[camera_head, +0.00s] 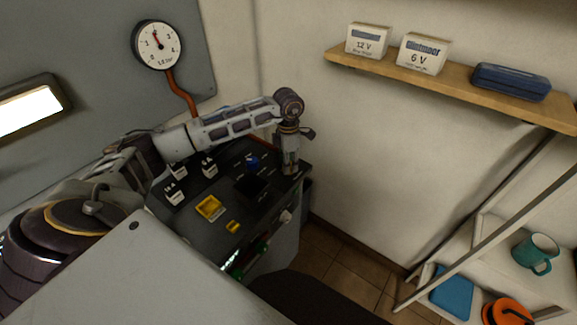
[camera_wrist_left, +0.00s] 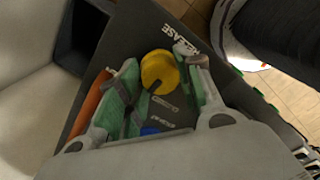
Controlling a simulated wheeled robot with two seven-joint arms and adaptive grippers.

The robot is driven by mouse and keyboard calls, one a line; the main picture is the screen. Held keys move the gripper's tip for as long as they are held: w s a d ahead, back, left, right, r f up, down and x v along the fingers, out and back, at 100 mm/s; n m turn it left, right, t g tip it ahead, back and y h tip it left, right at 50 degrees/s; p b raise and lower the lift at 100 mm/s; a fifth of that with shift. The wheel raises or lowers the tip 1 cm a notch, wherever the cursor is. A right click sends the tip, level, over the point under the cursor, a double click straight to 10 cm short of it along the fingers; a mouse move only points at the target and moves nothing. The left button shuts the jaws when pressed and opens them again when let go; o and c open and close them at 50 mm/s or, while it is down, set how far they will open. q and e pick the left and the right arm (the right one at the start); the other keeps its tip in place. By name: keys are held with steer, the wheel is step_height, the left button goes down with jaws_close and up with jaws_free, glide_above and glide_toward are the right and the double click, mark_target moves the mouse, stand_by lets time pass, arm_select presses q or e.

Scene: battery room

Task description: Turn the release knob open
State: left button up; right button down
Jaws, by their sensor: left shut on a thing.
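The release knob (camera_wrist_left: 158,70) is yellow and round with a dark slot, and sits on the dark panel (camera_wrist_left: 165,20) close to the white word RELEASE. In the left wrist view the green-padded fingers of my left gripper (camera_wrist_left: 152,76) are on both sides of the knob, shut on it. In the head view my left gripper (camera_head: 290,165) points down at the far right corner of the dark console (camera_head: 208,238), and the knob is hidden there. My right gripper does not show.
A blue knob (camera_head: 253,162), white labelled switches (camera_head: 209,169) and a yellow plate (camera_head: 209,208) are on the console. A red-hosed gauge (camera_head: 158,45) hangs on the wall. A shelf (camera_head: 455,85) holds two boxes and a blue case. Floor (camera_head: 340,258) shows right of the console.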

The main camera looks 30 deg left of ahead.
arm_select(q)
steer(key=shift+m+b, duration=0.65)
steer(key=shift+m, duration=0.95)
steer(key=shift+m+b, duration=0.75)
steer(key=shift+m, duration=0.45)
steer(key=shift+m+b, duration=0.55)
steer(key=shift+m, duration=0.85)
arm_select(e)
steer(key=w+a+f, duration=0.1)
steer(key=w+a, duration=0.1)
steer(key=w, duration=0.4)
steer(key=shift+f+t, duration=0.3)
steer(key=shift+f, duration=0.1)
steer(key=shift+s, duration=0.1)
arm_select(q)
steer(key=o, duration=1)
steer(key=shift+o, duration=0.2)
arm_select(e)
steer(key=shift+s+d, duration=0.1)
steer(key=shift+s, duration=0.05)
arm_select(q)
steer(key=shift+r, duration=0.15)
